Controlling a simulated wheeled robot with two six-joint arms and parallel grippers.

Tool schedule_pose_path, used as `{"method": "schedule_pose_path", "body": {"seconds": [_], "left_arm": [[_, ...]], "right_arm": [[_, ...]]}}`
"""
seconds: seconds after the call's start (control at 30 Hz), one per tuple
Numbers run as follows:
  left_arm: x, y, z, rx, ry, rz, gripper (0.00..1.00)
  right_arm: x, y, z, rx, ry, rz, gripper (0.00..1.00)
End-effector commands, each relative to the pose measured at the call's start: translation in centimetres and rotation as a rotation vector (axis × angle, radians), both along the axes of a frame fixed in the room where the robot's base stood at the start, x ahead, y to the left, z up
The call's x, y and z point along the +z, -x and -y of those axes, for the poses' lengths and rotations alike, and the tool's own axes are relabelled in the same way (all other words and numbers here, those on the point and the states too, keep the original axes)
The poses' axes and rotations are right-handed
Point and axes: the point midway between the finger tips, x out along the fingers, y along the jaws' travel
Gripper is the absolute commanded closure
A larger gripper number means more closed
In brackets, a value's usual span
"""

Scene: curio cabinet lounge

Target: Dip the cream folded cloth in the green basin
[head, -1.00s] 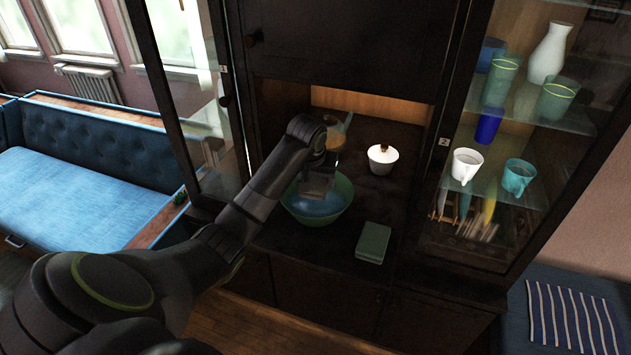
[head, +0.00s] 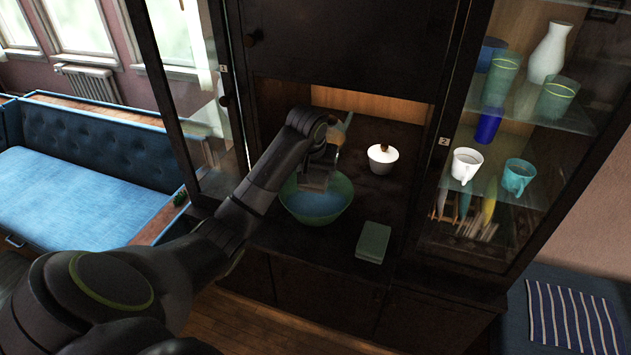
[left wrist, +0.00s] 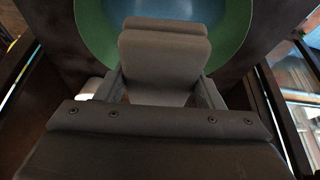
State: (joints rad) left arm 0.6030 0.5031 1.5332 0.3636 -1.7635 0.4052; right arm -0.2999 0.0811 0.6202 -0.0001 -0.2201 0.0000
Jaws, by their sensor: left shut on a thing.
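The green basin (head: 335,211) stands on the dark cabinet counter, with blue inside; its rim also shows at the top of the left wrist view (left wrist: 236,40). My left gripper (head: 318,180) is above the back left part of the basin, pointing down. It is shut on a folded thing, taken as the cream folded cloth (left wrist: 163,55), which looks grey-brown in the shade. The cloth overlaps the basin in the left wrist view; whether it touches the blue inside cannot be told. My right gripper is not in view.
A flat green box-like thing (head: 373,242) lies at front right. The glass cabinet door (head: 190,100) is at left, and shelves with cups and vases (head: 515,177) are at right.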

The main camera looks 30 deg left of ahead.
Motion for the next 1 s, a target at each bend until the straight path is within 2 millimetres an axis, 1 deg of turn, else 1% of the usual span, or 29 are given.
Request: {"method": "schedule_pose_path", "body": {"seconds": [0.33, 0.43, 0.8, 0.9, 1.0], "left_arm": [[0.0, 0.0, 0.0, 0.000, 0.000, 0.000, 0.57], [0.3, 0.0, 0.0, 0.000, 0.000, 0.001, 0.57], [3.9, -0.1, 0.0, 0.000, -0.001, 0.003, 0.57], [4.6, 0.0, 0.0, 0.000, -0.001, 0.002, 0.57], [5.0, 0.0, 0.0, 0.000, 0.000, 0.001, 0.57]], "right_arm": [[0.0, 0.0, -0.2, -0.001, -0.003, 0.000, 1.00], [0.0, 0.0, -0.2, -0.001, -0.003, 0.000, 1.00], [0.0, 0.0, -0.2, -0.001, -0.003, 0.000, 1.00], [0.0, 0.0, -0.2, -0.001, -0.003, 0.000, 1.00], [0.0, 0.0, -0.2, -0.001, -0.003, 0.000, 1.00]]}}
